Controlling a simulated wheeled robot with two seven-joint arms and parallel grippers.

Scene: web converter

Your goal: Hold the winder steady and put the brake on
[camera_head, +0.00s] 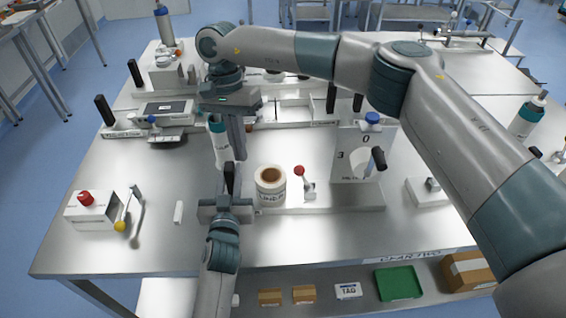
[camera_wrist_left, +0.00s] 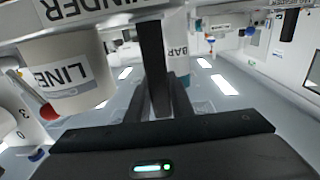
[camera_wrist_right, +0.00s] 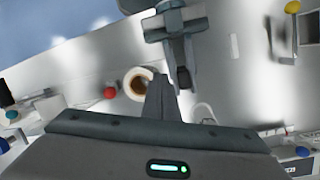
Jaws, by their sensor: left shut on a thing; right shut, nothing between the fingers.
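The winder has a flat base (camera_head: 330,205), a white roll labelled LINER (camera_head: 270,187), an upright panel (camera_head: 350,145) marked 0 and 3, and a black-knobbed crank. A lever with a red ball (camera_head: 299,170) stands on the base between roll and panel; I take it for the brake. The lever leans left. My left gripper (camera_head: 229,168) is shut at the base's left end, left of the roll; its grip is partly hidden. The left wrist view shows the base's lettered edge (camera_wrist_left: 85,22) close above it. My right gripper (camera_head: 240,152) is shut and empty, pointing down beside the roll, apart from the lever.
A white bottle (camera_head: 218,148) stands just behind my grippers. A box with a red button (camera_head: 88,204) and a yellow-ball lever (camera_head: 120,226) stands at the left. My right arm crosses above the winder. The table's front strip is clear.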

